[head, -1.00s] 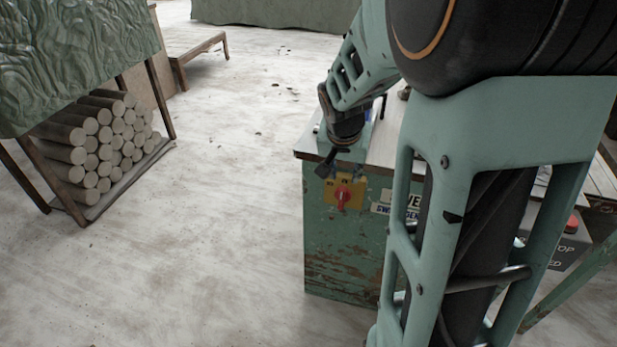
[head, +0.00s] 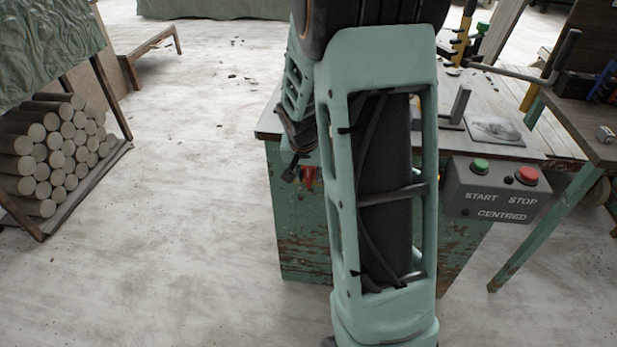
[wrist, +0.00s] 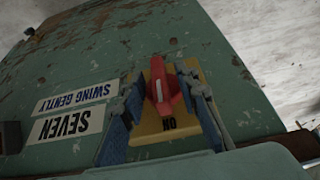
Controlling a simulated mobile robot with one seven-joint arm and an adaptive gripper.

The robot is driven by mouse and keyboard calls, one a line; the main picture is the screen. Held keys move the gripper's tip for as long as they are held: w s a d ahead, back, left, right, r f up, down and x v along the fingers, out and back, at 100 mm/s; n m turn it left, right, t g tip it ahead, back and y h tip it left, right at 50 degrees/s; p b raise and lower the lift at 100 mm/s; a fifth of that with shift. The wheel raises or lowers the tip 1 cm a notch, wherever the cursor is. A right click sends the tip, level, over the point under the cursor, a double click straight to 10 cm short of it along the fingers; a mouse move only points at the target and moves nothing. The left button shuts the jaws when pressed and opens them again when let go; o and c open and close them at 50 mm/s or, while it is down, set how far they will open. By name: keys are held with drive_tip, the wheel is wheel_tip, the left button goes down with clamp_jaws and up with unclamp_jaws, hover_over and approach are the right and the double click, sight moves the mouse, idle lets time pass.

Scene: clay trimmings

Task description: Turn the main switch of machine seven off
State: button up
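The red switch knob (wrist: 162,88) sits on a yellow plate (wrist: 145,128) on the green machine's panel. The knob lies lengthwise in line with the word ON, which reads upside down in the wrist view. The white SEVEN label (wrist: 68,125) is beside the plate. My gripper (wrist: 164,92) is open, with one blue-padded finger on each side of the knob and a visible gap to it. In the head view my gripper (head: 297,172) is at the machine's upper front edge by the red knob (head: 308,178); my arm hides most of the panel.
A grey box (head: 497,192) with green START and red STOP buttons is at the machine's right. A workbench (head: 590,125) stands farther right. A rack of clay rolls (head: 45,155) is at left. The floor between is clear.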

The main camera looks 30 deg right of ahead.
clamp_jaws()
